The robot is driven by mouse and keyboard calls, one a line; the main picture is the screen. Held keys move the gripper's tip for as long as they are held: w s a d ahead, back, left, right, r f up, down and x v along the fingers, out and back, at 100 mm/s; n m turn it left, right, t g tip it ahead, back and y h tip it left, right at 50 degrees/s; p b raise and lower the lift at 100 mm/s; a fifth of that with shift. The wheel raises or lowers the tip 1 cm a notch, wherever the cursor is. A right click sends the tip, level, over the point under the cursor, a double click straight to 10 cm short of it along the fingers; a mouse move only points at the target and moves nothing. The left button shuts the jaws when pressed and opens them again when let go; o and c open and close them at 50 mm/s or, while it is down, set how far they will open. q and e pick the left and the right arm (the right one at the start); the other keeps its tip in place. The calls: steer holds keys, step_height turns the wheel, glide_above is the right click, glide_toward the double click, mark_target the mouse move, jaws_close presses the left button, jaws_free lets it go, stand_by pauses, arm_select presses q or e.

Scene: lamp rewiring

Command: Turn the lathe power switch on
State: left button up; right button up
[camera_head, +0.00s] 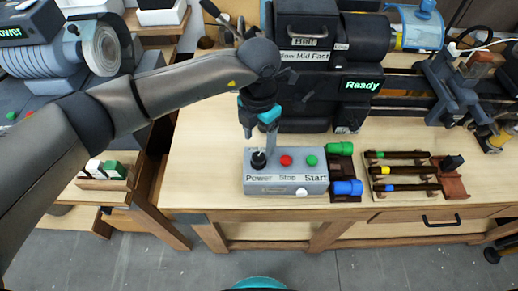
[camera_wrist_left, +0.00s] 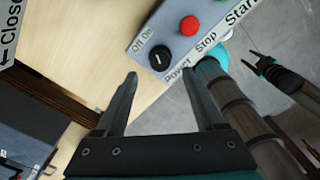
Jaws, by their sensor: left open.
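The grey switch box (camera_head: 231,186) sits on the front of the wooden bench. Its black power knob (camera_head: 258,160) is at the left end, above the word Power. In the left wrist view the knob (camera_wrist_left: 159,60) has a white mark and Off and On labels above it. A red stop button (camera_head: 286,160) and a green start button (camera_head: 311,160) are to its right. My left gripper (camera_head: 259,130) is open and empty, pointing down just above the knob; no contact shows. In the left wrist view its fingertips (camera_wrist_left: 161,74) are spread on either side below the knob. My right gripper (camera_wrist_left: 253,62) is small in that view.
The dark lathe (camera_head: 305,70) stands behind the box, with a green Ready display (camera_head: 362,85). Bare bench top lies left of the box.

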mark_target(259, 156)
arm_select(q)
step_height(259, 156, down, 6)
steer(key=shift+r, duration=0.1)
steer(key=shift+c, duration=0.4)
jaws_close()
stand_by(0.3)
